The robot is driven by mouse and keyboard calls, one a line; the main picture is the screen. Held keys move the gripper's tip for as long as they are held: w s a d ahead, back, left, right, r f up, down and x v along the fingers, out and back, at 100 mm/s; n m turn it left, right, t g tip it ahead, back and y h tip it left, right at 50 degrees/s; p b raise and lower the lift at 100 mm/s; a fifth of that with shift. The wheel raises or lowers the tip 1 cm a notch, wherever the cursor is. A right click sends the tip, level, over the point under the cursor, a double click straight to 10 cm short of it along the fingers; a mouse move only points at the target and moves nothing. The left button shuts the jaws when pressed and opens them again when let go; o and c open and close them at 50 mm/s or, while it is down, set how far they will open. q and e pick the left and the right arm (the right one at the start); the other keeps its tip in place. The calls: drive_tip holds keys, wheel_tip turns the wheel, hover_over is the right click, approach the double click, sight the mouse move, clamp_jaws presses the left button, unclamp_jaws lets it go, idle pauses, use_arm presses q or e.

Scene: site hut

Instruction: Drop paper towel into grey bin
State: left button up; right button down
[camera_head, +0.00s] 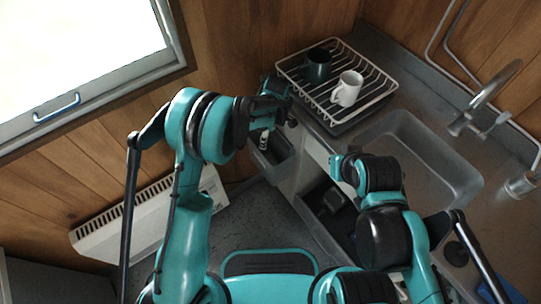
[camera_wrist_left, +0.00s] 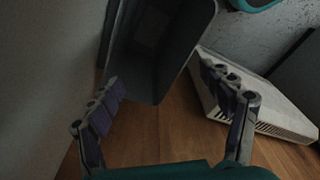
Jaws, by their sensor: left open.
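The grey bin (camera_head: 277,163) hangs at the front of the counter, below the dish rack, in the head view. In the left wrist view the grey bin (camera_wrist_left: 165,90) is seen at an angle, its dark inside facing the camera. My left gripper (camera_head: 266,125) is above the bin in the head view. In the left wrist view my left gripper (camera_wrist_left: 162,80) has its fingers spread wide, with nothing between them. I cannot make out a paper towel in either view; the bin's inside is too dark to tell. My right gripper (camera_head: 346,165) is by the counter's front edge, its fingers unclear.
A white dish rack (camera_head: 378,92) holds a dark mug (camera_head: 318,66) and a white mug (camera_head: 347,89). A sink (camera_head: 440,178) with a tap (camera_head: 487,97) is at right. A white heater (camera_head: 115,222) is on the wooden wall, below the window. Open shelving lies under the counter.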

use_arm(q)
wheel_tip(320, 180, up, 12)
drive_tip(key=d, duration=0.1)
drive_tip(key=shift+s+d, duration=0.15)
drive_tip(key=shift+s, duration=0.1)
idle(0.4)
drive_tip(key=s+a+r+m+t+h, duration=0.1)
drive_tip(key=s+a+r+m+t, duration=0.2)
drive_tip(key=s+a+r+m, duration=0.5)
drive_tip(key=s+a+r+m+t, duration=0.1)
drive_tip(key=s+a+m+t, duration=0.2)
drive_tip(key=s+a+m, duration=0.3)
drive_tip(key=shift+s+a+t, duration=0.4)
drive_tip(key=shift+s+a, duration=2.5)
drive_tip(key=shift+s, duration=1.6)
